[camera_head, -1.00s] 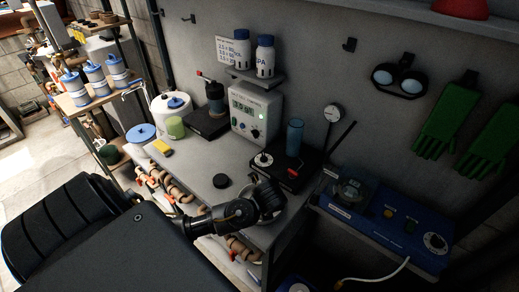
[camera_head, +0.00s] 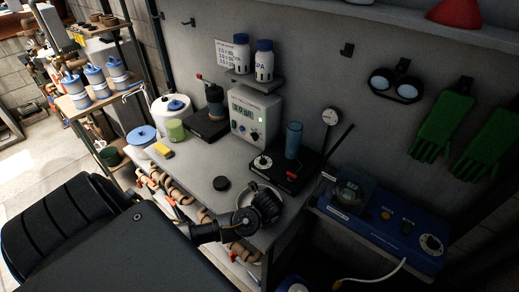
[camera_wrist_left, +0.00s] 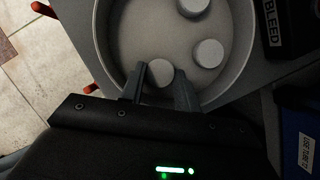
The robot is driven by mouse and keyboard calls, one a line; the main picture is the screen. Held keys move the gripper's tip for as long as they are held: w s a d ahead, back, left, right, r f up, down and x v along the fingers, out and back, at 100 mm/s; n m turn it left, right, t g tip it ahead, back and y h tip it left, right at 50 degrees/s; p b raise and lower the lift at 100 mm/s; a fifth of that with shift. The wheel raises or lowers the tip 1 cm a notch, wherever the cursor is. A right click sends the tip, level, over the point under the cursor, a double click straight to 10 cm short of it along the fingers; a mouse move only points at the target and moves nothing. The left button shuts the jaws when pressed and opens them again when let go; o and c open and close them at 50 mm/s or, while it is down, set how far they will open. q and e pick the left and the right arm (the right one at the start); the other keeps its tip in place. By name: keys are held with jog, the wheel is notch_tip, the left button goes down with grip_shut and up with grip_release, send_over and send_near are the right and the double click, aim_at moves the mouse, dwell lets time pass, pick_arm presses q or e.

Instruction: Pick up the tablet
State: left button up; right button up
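White round tablets lie in a shallow grey round dish (camera_wrist_left: 242,62) in the left wrist view. One tablet (camera_wrist_left: 160,72) shows between my left gripper's fingertips (camera_wrist_left: 161,76). Two others lie farther in, one to the right (camera_wrist_left: 208,53) and one at the top edge (camera_wrist_left: 192,6). My left fingers stand apart on either side of the near tablet; whether they touch it is hard to tell. In the head view, my left gripper (camera_head: 266,206) is over the dish (camera_head: 243,196) at the bench's front edge and hides most of it. My right gripper is not in view.
A black stirrer plate (camera_head: 272,172) with a blue cylinder (camera_head: 293,140) stands close by at the back right. A white meter box (camera_head: 256,115) stands behind. A blue device (camera_head: 390,222) sits lower right. Pipes run below the bench front.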

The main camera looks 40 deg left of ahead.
pick_arm(q)
jog(key=shift+c, duration=0.9)
jog(key=shift+r, duration=0.15)
